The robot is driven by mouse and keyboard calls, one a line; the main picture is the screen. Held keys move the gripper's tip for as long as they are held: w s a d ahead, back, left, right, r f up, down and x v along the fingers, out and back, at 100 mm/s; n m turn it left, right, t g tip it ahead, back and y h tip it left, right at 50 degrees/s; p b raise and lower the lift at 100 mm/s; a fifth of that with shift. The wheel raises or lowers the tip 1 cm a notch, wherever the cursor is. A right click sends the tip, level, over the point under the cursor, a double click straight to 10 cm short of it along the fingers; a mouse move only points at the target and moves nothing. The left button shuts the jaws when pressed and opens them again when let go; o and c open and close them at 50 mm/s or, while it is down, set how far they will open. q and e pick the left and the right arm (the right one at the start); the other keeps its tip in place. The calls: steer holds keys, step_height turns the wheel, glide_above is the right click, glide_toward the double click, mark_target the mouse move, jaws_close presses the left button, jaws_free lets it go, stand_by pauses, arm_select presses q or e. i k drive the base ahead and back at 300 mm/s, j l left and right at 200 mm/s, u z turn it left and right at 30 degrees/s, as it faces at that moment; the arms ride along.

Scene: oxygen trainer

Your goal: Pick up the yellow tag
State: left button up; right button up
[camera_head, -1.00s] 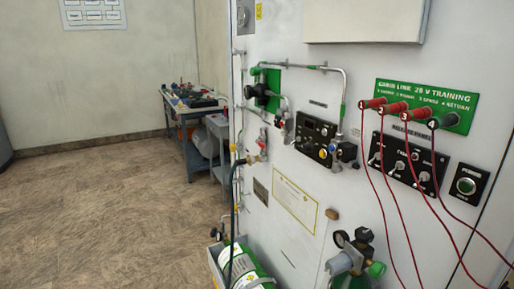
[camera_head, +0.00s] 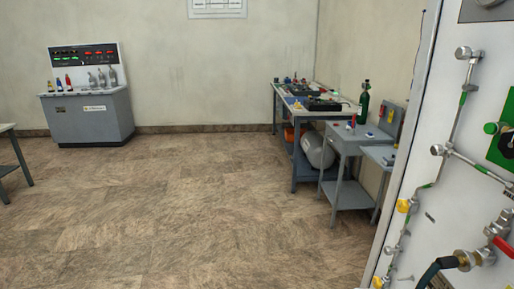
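I cannot make out a yellow tag for certain. Small yellow parts (camera_head: 403,206) sit on the pipework of the white panel (camera_head: 440,100) at the right, and I cannot tell whether any is a tag. Small items, some yellowish, lie on the far workbench (camera_head: 281,92), too small to name. Neither of my grippers is in view.
A grey cart (camera_head: 345,147) with a dark green bottle (camera_head: 363,103) stands beside the workbench. A grey console (camera_head: 88,117) with bottles stands at the back left. A table edge (camera_head: 8,128) shows at far left. The brown floor (camera_head: 190,210) between is clear.

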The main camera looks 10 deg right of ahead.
mark_target(390, 116)
steer(key=i+z, duration=0.1)
steer(key=i, duration=0.65)
steer(key=i+j+z, duration=0.1)
steer(key=i, duration=0.65)
steer(key=i+j+z, duration=0.15)
steer(key=i+z, duration=0.3)
steer(key=i+j+z, duration=0.35)
steer(key=z, duration=0.15)
steer(key=i+j+z, duration=0.45)
steer(key=k, duration=0.1)
